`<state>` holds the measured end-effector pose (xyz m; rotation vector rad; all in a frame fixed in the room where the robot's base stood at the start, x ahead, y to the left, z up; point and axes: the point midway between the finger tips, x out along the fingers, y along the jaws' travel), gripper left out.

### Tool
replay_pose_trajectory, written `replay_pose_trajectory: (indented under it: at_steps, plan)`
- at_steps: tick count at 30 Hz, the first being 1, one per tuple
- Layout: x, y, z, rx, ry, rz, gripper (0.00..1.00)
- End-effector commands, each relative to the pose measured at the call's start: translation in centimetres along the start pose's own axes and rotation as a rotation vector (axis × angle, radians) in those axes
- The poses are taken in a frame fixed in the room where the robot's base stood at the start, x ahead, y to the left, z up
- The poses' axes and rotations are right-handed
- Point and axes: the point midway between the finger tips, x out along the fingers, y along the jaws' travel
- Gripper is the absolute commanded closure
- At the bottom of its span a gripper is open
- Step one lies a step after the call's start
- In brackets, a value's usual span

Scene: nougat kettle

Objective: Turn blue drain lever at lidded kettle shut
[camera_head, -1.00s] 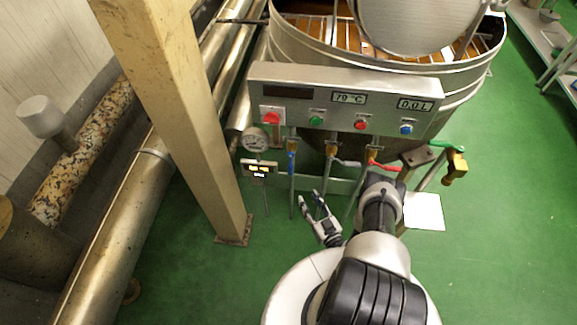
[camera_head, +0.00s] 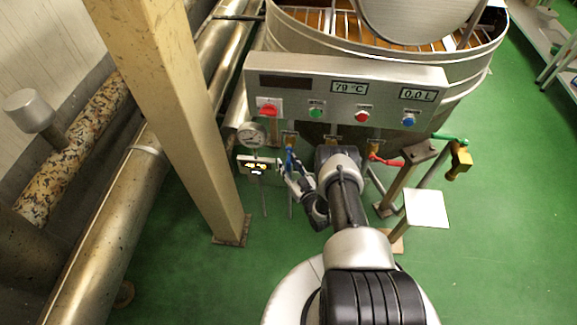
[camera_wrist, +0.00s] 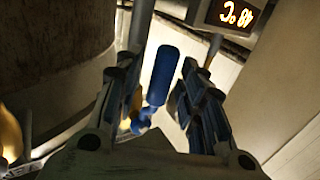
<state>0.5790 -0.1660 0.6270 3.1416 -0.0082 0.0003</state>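The kettle (camera_head: 465,62) stands at the top of the head view, its round lid (camera_head: 415,15) tilted up over the rim. The blue lever (camera_head: 289,158) sits below the control panel's left part, at a brass valve, and appears to hang downward. In the wrist view the blue lever (camera_wrist: 162,78) is a rounded handle between my fingers. My gripper (camera_head: 285,172) is open beside the lever; in the wrist view its fingers (camera_wrist: 157,72) flank the handle. A gap shows on the left; contact on the right cannot be told.
The control panel (camera_head: 345,92) is just above my gripper. A pressure gauge (camera_head: 251,135) and small lit display (camera_head: 258,166) are close on the left, near a beige post (camera_head: 170,110). A red lever (camera_head: 386,160) and green lever (camera_head: 449,138) are to the right.

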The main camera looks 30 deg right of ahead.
Motion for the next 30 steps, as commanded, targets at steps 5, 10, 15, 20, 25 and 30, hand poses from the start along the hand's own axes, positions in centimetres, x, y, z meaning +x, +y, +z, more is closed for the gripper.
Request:
replay_pose_trajectory:
  at_steps: [5, 10, 15, 20, 25, 30]
  plan:
    - [0.09, 0.01, -0.03, 0.0, 0.0, 0.0, 0.63]
    - [0.07, 0.0, -0.03, 0.0, 0.0, 0.0, 0.7]
    - [0.05, 0.0, -0.02, 0.0, 0.0, 0.0, 0.81]
    - [0.04, 0.0, -0.02, 0.0, 0.0, 0.0, 0.92]
    - [0.04, 0.0, -0.01, 0.0, 0.0, 0.0, 1.0]
    - [0.03, 0.0, 0.0, 0.0, -0.001, 0.0, 1.0]
